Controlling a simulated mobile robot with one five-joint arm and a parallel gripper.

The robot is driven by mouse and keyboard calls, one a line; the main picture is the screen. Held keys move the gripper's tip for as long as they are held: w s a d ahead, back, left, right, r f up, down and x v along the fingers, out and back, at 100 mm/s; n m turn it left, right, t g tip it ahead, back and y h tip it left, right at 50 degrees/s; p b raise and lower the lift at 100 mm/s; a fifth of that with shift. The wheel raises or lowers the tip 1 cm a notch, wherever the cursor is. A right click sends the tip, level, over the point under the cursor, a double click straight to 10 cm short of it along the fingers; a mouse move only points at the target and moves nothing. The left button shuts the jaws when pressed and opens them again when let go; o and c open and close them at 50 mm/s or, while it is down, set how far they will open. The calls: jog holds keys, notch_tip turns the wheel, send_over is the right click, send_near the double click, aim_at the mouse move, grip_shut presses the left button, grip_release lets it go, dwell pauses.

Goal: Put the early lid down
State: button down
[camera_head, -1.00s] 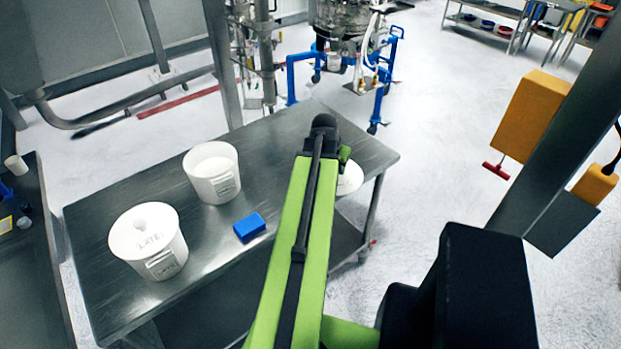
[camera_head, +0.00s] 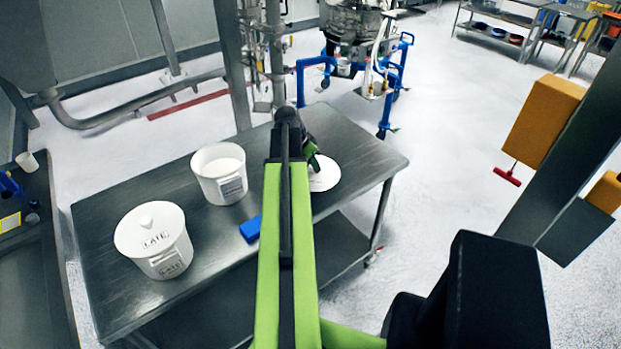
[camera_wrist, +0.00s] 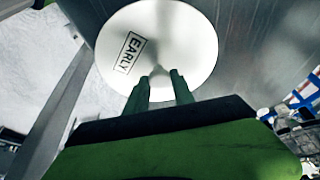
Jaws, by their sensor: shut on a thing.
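The early lid is a white disc (camera_head: 325,174) at the right end of the steel table (camera_head: 350,140), partly behind my arm in the head view. In the wrist view the lid (camera_wrist: 165,45) shows its EARLY label, with my gripper (camera_wrist: 160,75) shut on its middle. Whether the lid touches the tabletop or hangs just above it I cannot tell. An open white bucket (camera_head: 219,172) with pale contents stands on the table, left of my arm. A second white bucket (camera_head: 165,262) wears a lid marked LATE (camera_head: 152,228).
A blue block (camera_head: 250,229) lies on the table just left of my arm. A frame with blue legs (camera_head: 300,85) stands behind the table. A yellow box (camera_head: 545,120) on a grey post is at the right. The table's right edge is close to the lid.

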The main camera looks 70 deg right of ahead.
aim_at(310, 171)
jog(key=shift+w+d+f, duration=0.2)
jog(key=shift+w+f, duration=0.15)
jog(key=shift+w, duration=0.25)
notch_tip(310, 171, down, 4)
jog(key=b, duration=0.4)
jog(key=shift+f, duration=0.2)
jog(key=c, duration=1.1)
grip_release()
jog(key=shift+r, duration=0.1)
jog(key=shift+r, duration=0.1)
jog(key=shift+r, duration=0.3)
jog(key=p+v, duration=1.1)
jog(key=shift+w+a+r, duration=0.1)
jog(key=shift+a+r, duration=0.1)
jog(key=shift+a, duration=0.05)
